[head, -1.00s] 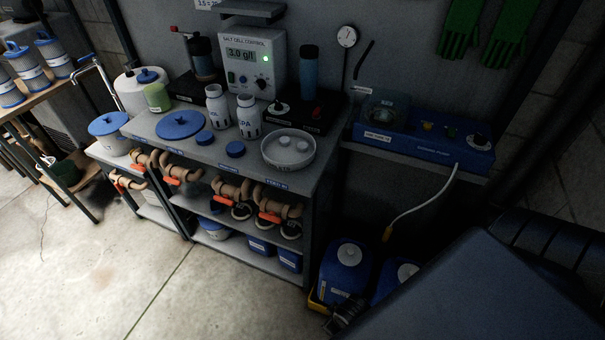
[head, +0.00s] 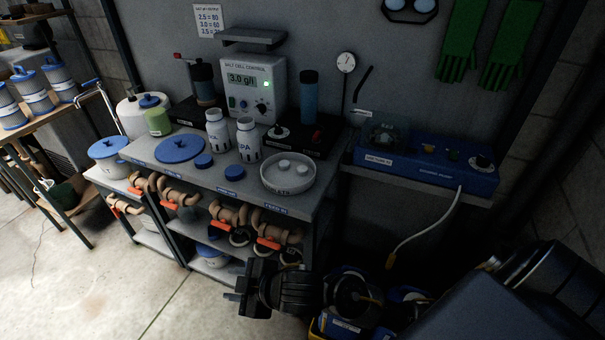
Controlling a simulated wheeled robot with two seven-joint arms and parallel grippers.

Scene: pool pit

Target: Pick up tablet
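Small white tablets (head: 284,164) lie in a shallow round grey-white dish (head: 264,180) at the front right of the grey bench top. My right gripper (head: 238,294) is low in front of the bench, below and a little left of the dish and well apart from it. It is dark and points left; I cannot make out the gap between its fingers. Nothing shows in it. My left gripper is out of view.
Two white bottles (head: 247,140), blue caps (head: 235,173) and a blue lid (head: 180,149) stand or lie left of the dish. Behind are a control box (head: 253,88) and a dark hotplate-like unit (head: 318,137). Pipes with orange handles (head: 268,243) fill the shelf below.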

